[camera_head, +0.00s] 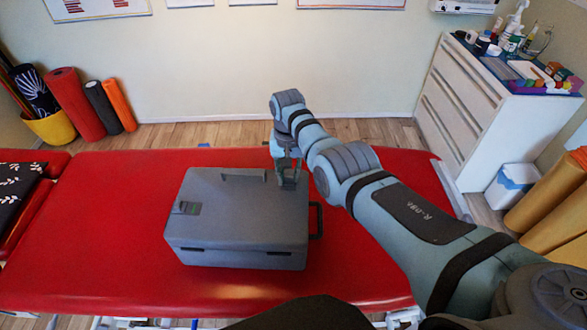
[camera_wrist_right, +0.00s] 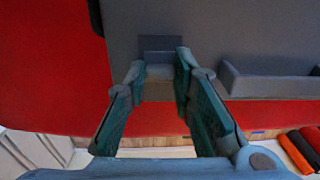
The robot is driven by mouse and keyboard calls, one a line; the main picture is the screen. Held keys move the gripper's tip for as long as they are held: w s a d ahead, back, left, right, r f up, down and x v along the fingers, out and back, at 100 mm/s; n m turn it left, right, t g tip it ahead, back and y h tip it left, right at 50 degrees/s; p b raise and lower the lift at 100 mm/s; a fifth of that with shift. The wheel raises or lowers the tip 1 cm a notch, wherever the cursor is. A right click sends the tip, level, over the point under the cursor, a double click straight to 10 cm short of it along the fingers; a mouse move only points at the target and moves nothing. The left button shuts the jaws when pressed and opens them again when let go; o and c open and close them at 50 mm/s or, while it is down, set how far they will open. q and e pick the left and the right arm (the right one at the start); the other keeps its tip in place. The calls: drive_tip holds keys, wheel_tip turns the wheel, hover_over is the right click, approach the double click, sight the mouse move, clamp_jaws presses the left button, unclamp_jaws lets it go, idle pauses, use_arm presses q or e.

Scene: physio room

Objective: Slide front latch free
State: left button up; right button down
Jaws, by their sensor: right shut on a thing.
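A closed grey case (camera_head: 235,225) lies on the red treatment table; its surface also shows in the right wrist view (camera_wrist_right: 230,30). My right gripper (camera_head: 289,182) reaches down to the far right corner of the case. In the right wrist view its fingers (camera_wrist_right: 160,78) are shut on a small grey latch (camera_wrist_right: 158,72) at the case's edge, beside a darker plate. Another latch (camera_head: 188,208) sits on the left part of the lid. The fingers hide part of the held latch. My left gripper is not in view.
The red table (camera_head: 110,210) has free room left of the case. A black handle (camera_head: 317,222) sticks out on the case's right side. A raised bar (camera_head: 243,175) runs along its far edge. A white cabinet (camera_head: 465,110) stands at the right.

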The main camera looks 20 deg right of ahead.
sight(288, 178)
drive_tip(key=c, duration=1.5)
unclamp_jaws()
drive_tip(key=shift+c, duration=0.2)
drive_tip(key=shift+o, duration=0.9)
drive_tip(key=shift+a, duration=0.1)
wheel_tip(288, 178, up, 12)
drive_tip(key=shift+f, duration=0.1)
